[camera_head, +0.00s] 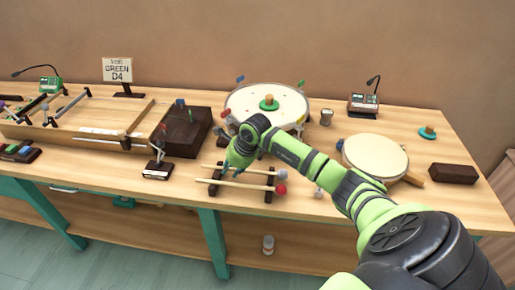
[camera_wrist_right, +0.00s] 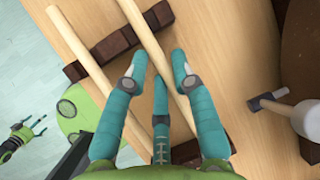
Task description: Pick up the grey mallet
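Two wooden mallets lie side by side on a dark two-bar rack (camera_head: 268,191) near the table's front edge. The front mallet (camera_head: 235,184) has a red head. My right gripper (camera_head: 237,160) is over the rear mallet. In the right wrist view its teal fingers (camera_wrist_right: 160,75) are spread on both sides of that rear handle (camera_wrist_right: 148,35), not closed on it. My left gripper (camera_wrist_right: 30,130) shows at the left, fingers apart, empty.
A large white drum (camera_head: 258,98) stands behind the rack. A smaller pale drum (camera_head: 375,156) is to the right, past my right arm. A dark wooden box (camera_head: 185,132) and a small stand (camera_head: 157,168) are to the left. A dark block (camera_head: 452,174) lies far right.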

